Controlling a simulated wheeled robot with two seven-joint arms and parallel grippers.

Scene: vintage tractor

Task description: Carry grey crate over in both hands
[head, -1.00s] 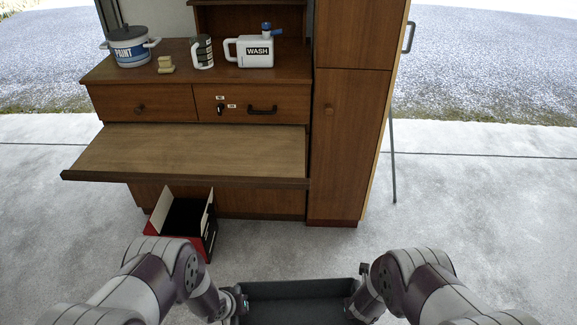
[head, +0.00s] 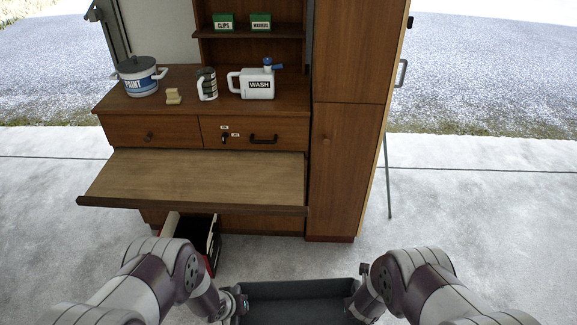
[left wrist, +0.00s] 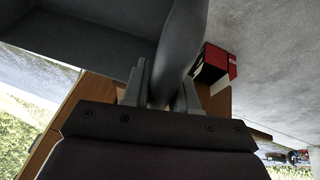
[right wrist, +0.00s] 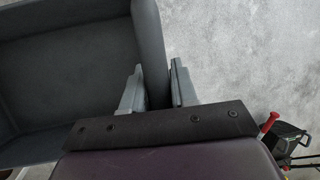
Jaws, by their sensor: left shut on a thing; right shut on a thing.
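The grey crate (head: 296,288) is at the bottom of the head view, held level between my two arms. Its lower part is cut off by the frame edge. My left gripper (head: 238,300) is shut on the crate's left wall; the left wrist view shows the fingers (left wrist: 160,82) on either side of that wall. My right gripper (head: 354,298) is shut on the right wall; the right wrist view shows the fingers (right wrist: 158,88) around it. The visible inside of the crate (right wrist: 70,65) looks empty.
A wooden cabinet with a pulled-out board (head: 200,178) stands ahead.

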